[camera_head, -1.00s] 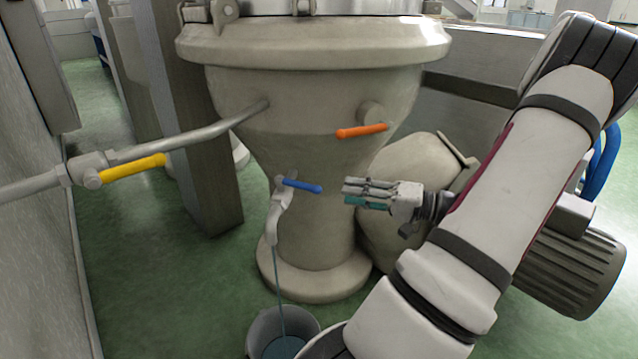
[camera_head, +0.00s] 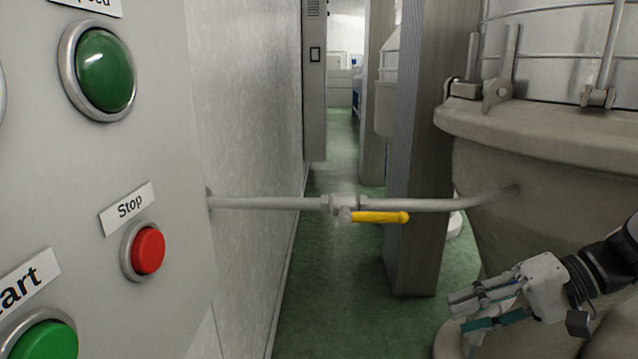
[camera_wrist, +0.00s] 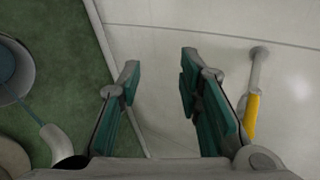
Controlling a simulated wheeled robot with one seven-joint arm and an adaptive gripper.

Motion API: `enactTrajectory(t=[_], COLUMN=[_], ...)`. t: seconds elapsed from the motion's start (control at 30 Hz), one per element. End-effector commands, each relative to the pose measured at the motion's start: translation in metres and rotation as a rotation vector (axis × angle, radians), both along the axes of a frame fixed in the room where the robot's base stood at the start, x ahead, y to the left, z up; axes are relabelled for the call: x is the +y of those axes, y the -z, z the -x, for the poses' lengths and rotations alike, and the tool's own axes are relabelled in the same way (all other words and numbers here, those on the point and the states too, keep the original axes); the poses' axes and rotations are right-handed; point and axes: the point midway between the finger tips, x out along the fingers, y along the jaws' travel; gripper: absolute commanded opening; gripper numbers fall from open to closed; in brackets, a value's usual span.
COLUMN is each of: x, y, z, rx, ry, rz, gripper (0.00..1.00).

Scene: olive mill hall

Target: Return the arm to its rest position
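My gripper (camera_head: 466,312) is at the lower right of the head view, in front of the beige vessel (camera_head: 540,145). Its fingers point left. In the wrist view the two teal-padded fingers (camera_wrist: 160,68) stand apart with nothing between them. Part of my arm shows at the right edge of the head view; the rest is out of frame.
A pipe with a yellow valve handle (camera_head: 378,217) crosses from the wall to the vessel; the handle also shows in the wrist view (camera_wrist: 252,115). A control panel with a red stop button (camera_head: 149,250) stands left. A bucket (camera_wrist: 30,72) with a thin bluish stream lies left in the wrist view.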

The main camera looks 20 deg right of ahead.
Motion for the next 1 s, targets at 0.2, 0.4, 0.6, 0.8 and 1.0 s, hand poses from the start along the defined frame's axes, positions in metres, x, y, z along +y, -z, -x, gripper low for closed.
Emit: enactTrajectory(t=[0.2, 0.4, 0.6, 0.8, 1.0], x=[0.072, 0.119, 0.150, 0.164, 0.165], y=[-0.015, -0.025, -0.033, -0.038, -0.040], z=[0.015, 0.044, 0.079, 0.114, 0.139], rx=[0.176, 0.290, 0.349, 0.347, 0.304], ry=[-0.201, -0.331, -0.418, -0.465, -0.475], rz=[0.154, 0.327, 0.521, 0.713, 0.857], gripper=[0.32, 0.32, 0.32, 0.32, 0.32])
